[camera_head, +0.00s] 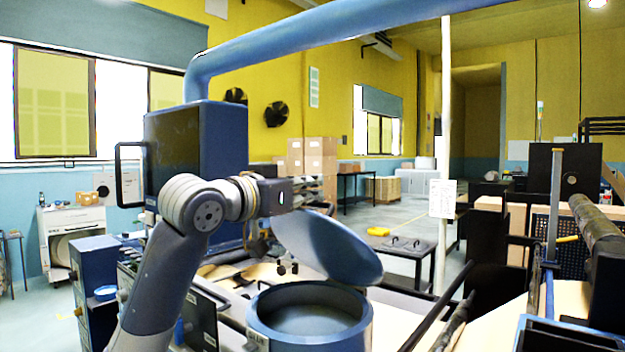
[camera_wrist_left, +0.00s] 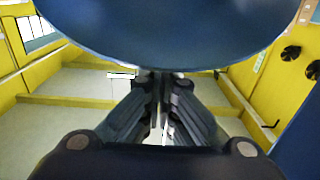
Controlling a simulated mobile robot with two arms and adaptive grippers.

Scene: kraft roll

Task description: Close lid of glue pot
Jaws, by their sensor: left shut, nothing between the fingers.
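The glue pot (camera_head: 310,322) is a round blue vessel, open at the top, at the bottom centre of the head view. Its blue disc lid (camera_head: 330,247) stands raised and tilted above the far side of the pot. My left gripper (camera_head: 287,268) is shut and empty, hanging beside the left edge of the lid in the head view. In the left wrist view the closed fingers (camera_wrist_left: 160,85) point up toward the lid (camera_wrist_left: 165,25), which fills the top. I cannot tell whether they touch it. My right gripper is not in view.
A tall blue cabinet (camera_head: 196,150) stands behind my left arm, with a thick blue pipe (camera_head: 300,35) running overhead. Black machine frames and a roller (camera_head: 597,222) lie to the right. A low table (camera_head: 408,246) and open floor are beyond the pot.

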